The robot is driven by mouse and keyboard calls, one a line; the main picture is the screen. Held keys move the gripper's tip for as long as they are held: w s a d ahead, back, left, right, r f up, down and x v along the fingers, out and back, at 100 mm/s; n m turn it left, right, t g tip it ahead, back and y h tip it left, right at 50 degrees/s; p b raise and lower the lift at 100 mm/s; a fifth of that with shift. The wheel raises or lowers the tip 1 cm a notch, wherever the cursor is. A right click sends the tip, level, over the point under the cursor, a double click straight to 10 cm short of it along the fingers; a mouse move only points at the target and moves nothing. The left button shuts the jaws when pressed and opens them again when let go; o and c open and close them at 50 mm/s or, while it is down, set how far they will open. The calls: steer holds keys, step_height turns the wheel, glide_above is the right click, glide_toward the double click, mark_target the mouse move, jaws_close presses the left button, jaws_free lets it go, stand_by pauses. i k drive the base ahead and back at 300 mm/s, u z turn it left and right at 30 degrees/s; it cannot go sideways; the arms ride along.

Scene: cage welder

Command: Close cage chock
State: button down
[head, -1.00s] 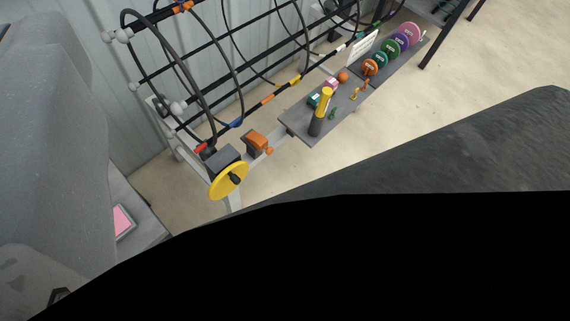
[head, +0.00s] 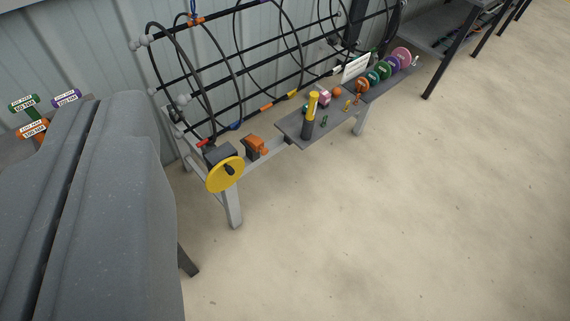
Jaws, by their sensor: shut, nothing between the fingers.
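The cage (head: 266,107) of black rods and rings lies along the corrugated wall, held on a light grey stand (head: 232,205). An orange block with a knob (head: 256,147) sits on the stand's front rail, below the cage; it may be the chock. I cannot tell whether it is open or closed. A yellow handwheel (head: 213,179) with a dark hub is at the stand's near left end, in front of a dark grey box. My gripper is not in view; the large grey body at the left looks like my arm.
A grey shelf (head: 292,129) on the stand carries a yellow-topped post (head: 312,107), small parts and several coloured discs (head: 402,57). Labelled green, purple and orange handles (head: 31,129) stand at far left. Dark-legged tables are at upper right. The floor (head: 400,210) in front is clear.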

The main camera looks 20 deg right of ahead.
mark_target(255, 142)
steer(key=z, duration=0.45)
steer(key=i, duration=1)
steer(key=u, duration=0.05)
